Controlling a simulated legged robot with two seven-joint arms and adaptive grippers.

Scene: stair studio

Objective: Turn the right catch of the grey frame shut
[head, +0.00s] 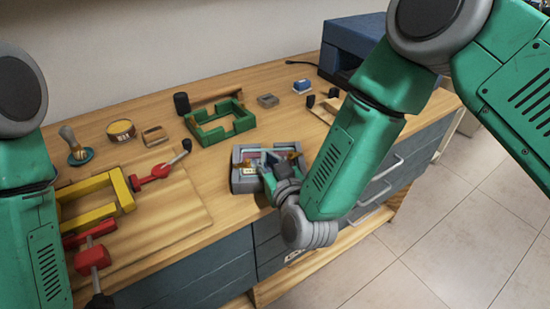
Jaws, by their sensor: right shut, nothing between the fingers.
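The grey frame (236,172) lies on the wooden bench near its front edge, with a picture or panel partly visible inside it. Small orange-brown pieces show at its left side and at its right side (292,156); the right one looks like a catch, but its angle is too small to tell. My right gripper (269,175) is shut and empty, low over the front part of the frame. It hides the frame's front right corner, and I cannot tell whether it touches. My left arm is at the left edge; its gripper is out of view.
A green frame (205,137) and a mallet (182,104) lie behind. A yellow frame (85,190) with red clamps (94,257) is at left on a board (185,205). A brush, tin and small blocks stand along the back. A blue case (345,42) is at back right.

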